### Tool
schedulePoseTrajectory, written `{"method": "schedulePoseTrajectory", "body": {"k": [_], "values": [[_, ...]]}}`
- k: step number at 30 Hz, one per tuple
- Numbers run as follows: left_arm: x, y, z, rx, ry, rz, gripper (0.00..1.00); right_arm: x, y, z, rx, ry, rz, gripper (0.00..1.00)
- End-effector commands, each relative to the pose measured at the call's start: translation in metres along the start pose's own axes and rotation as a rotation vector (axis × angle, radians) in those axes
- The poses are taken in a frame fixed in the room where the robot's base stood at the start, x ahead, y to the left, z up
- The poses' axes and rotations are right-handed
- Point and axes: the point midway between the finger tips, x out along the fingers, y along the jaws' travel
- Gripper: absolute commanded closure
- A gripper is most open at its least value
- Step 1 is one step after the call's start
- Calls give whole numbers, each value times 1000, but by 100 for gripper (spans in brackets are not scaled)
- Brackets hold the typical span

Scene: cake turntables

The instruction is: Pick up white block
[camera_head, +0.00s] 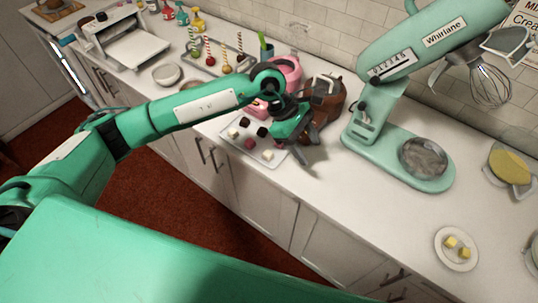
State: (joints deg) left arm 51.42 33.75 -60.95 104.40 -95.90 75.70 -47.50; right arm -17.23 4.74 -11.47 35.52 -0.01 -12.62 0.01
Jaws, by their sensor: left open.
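My left arm and hand hide the back part of the tray. My right gripper does not show.
A brown pot-like object (326,96) and a pink appliance (287,73) stand just behind the gripper. A mint stand mixer (400,140) stands to the right. A plate (456,262) with yellow cubes is at the front right. The counter (345,205) before the mixer is clear.

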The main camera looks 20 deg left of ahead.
Motion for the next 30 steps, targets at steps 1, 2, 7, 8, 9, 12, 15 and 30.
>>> {"method": "schedulePoseTrajectory", "body": {"k": [1, 2, 7, 8, 9, 12, 15, 30], "values": [[-15, 6, -23, 37, 127, -6, 47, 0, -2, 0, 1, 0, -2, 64], [-23, 8, -36, 57, 198, -14, 47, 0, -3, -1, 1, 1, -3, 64], [-67, 14, -90, 107, 498, -59, 47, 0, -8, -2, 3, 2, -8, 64], [-73, 15, -96, 110, 531, -65, 47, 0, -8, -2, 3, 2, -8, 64], [-78, 15, -101, 112, 564, -71, 47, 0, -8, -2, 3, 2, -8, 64], [-84, 16, -110, 113, 606, -81, 47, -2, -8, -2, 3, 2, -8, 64], [-76, 14, -118, 111, 612, -86, 47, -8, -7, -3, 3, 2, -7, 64], [-16, 12, -157, 114, 607, -82, 47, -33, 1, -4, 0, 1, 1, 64]]}}
